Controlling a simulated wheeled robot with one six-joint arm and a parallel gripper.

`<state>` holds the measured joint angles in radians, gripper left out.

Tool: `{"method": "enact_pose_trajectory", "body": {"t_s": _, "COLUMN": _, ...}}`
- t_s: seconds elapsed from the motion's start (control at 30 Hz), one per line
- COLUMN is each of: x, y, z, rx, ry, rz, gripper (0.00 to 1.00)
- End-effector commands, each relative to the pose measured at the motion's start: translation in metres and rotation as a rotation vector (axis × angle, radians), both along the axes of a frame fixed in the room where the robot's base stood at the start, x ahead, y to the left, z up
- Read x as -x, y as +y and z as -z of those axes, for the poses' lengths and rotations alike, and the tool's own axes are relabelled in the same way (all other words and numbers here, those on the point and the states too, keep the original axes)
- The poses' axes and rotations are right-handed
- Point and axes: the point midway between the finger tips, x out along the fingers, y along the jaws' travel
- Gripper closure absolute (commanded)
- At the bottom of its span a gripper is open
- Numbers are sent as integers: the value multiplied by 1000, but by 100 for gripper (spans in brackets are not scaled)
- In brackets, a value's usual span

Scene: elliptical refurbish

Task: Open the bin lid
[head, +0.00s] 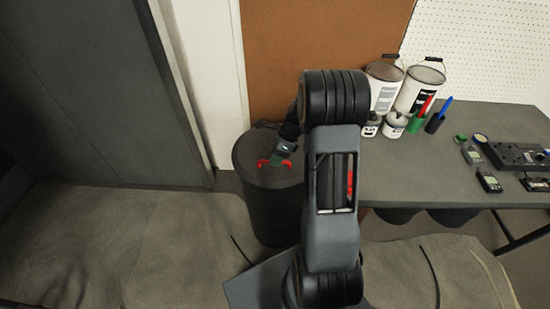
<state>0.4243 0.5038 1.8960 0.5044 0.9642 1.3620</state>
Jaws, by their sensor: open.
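The bin (268,208) is a dark grey round can standing on the floor left of the table. Its lid (250,157) is on top and looks shut. My gripper (274,163) has red fingertips, is open, and is over the lid's middle. I cannot tell whether the fingertips touch the lid. My arm hides the right side of the bin, and any handle on the lid is hidden or too small to make out.
A grey table (450,150) stands to the right, with paint cans (420,88), small jars, brushes and small devices on it. A grey door or panel (95,90) is at left. Cables lie on the cloth-like floor covering (150,250) in front.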

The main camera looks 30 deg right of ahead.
Motion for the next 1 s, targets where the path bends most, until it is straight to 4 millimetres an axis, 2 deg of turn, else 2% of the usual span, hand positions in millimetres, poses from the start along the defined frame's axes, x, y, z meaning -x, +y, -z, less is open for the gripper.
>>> {"method": "enact_pose_trajectory", "body": {"t_s": 0.4, "x": 0, "y": 2, "z": 5, "rx": 0, "ry": 0, "rz": 0, "gripper": 60}}
{"method": "enact_pose_trajectory", "body": {"t_s": 0.83, "x": 0, "y": 2, "z": 5, "rx": 1, "ry": -1, "rz": 0, "gripper": 100}}
{"method": "enact_pose_trajectory", "body": {"t_s": 1.0, "x": 0, "y": 2, "z": 5, "rx": 1, "ry": -1, "rz": 0, "gripper": 100}}
